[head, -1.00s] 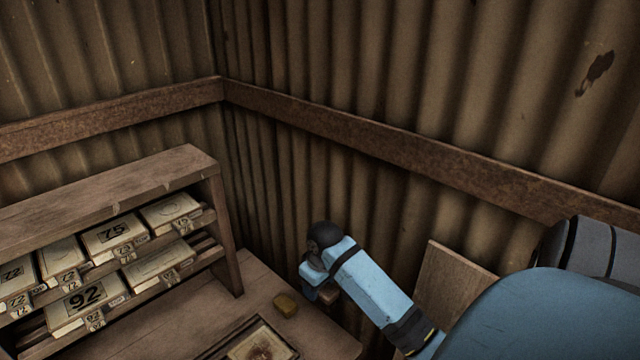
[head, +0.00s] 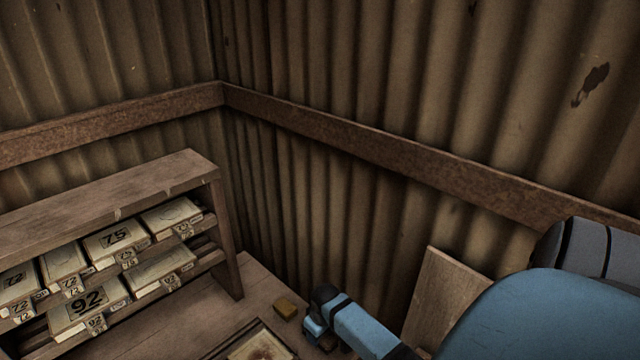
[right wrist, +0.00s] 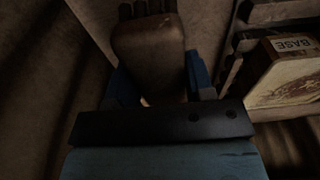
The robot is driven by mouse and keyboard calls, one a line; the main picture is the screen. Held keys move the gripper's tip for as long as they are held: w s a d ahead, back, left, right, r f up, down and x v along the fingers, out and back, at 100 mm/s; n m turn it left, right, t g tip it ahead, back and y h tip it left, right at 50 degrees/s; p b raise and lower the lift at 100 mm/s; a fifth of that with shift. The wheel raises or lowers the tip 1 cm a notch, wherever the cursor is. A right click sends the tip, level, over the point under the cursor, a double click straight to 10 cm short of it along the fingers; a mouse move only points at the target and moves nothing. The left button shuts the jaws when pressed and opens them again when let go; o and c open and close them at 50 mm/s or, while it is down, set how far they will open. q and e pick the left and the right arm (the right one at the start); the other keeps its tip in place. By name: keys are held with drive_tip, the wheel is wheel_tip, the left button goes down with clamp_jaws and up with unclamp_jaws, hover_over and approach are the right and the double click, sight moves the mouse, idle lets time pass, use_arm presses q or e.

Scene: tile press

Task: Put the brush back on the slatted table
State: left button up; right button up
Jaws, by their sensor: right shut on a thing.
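My right gripper (right wrist: 160,82) is shut on a brown wooden thing with dark tufts at its far end, which looks like the brush (right wrist: 150,48). My left gripper is not in view.
A wooden rack (head: 215,172) with several numbered tiles stands at the left. A framed tray (head: 235,341) lies on the bench (head: 258,285). A block marked BASE (right wrist: 290,80) is at the right in the wrist view. A plank (head: 440,290) leans by the corrugated wall.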

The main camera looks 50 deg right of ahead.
drive_tip(key=shift+f, duration=0.8)
drive_tip(key=shift+f, duration=0.1)
drive_tip(key=o, duration=0.9)
